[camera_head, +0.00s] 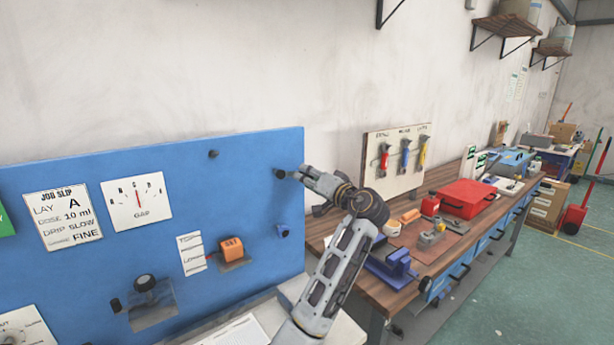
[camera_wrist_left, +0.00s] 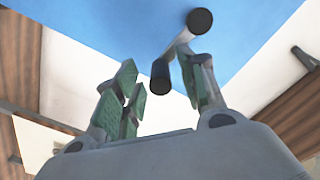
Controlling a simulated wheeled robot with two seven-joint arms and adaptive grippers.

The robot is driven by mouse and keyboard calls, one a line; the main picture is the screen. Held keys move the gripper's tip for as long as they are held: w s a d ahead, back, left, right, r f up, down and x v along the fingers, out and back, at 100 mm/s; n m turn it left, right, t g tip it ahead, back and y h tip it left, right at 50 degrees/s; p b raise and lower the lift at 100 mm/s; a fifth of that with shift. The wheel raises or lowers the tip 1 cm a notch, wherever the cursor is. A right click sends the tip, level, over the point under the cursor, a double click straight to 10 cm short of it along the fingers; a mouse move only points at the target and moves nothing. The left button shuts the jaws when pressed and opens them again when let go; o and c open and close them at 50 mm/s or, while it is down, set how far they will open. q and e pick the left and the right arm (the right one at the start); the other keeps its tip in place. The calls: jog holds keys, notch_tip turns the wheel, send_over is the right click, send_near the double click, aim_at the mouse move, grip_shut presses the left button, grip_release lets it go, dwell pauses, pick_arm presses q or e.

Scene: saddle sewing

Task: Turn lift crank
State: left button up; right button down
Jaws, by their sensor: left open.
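A crank (camera_wrist_left: 177,52) with a pale metal arm and two black cylindrical ends stands out from the blue panel (camera_head: 230,160). In the head view one dark end (camera_head: 280,174) shows at my fingertips near the panel's upper right edge; the rest is hidden by my gripper. My left gripper (camera_head: 296,173) is open at the crank. My right gripper is in neither view.
Below the crank another dark knob (camera_head: 283,231) juts from the panel. An orange block (camera_head: 232,248), a black knob (camera_head: 145,283) and a gauge card (camera_head: 137,202) are farther left. A wooden bench (camera_head: 335,222) with tools and a red case (camera_head: 467,197) stands right.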

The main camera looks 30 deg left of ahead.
pick_arm(q)
jog(key=shift+w+a, duration=0.2)
jog(key=shift+a, duration=0.3)
grip_shut()
